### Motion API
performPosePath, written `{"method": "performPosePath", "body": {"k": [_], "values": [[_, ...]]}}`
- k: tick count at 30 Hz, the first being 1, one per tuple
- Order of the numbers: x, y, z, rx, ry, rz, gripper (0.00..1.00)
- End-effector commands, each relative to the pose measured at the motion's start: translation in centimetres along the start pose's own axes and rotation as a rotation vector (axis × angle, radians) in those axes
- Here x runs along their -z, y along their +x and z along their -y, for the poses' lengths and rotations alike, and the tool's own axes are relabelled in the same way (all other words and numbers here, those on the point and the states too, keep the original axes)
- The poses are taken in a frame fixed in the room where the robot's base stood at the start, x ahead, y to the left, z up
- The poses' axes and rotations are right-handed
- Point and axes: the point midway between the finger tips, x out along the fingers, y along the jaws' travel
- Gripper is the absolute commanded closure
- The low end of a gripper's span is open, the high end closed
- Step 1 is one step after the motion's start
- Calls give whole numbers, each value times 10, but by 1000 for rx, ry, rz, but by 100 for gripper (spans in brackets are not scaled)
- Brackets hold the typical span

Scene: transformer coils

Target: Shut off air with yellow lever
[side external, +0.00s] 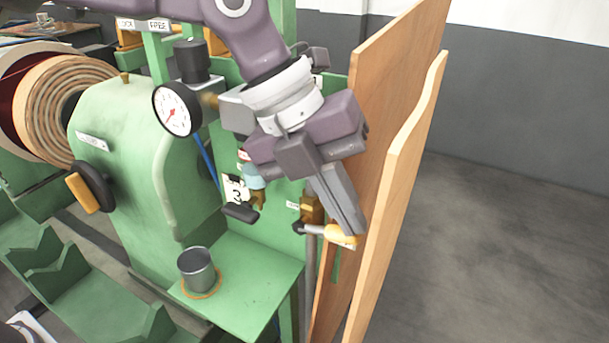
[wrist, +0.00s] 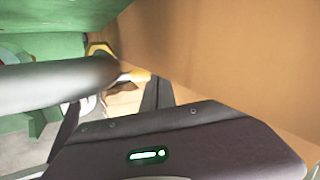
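The yellow lever (side external: 342,235) sticks out sideways from a valve with a brass body (side external: 312,207) on a grey vertical pipe, low on the green machine. In the wrist view the lever's yellow end (wrist: 138,76) shows just beyond the fingertips. My gripper (side external: 352,228) points down, with its fingers close together and their tips right at the lever's outer end. I cannot tell whether they touch it. In the wrist view the fingers (wrist: 157,92) also look closed together, partly hidden by the gripper body.
Tall wooden boards (side external: 395,190) stand close on the right of my gripper. A round pressure gauge (side external: 176,109) and a black-handled lever (side external: 241,212) are to the left. A metal cup (side external: 197,268) stands on the green shelf (side external: 252,268). Open floor lies beyond the boards.

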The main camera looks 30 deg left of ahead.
Motion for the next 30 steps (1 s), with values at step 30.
{"method": "performPosePath", "body": {"k": [30], "values": [[3, 22, 2, 0, -1, 0, 100]]}}
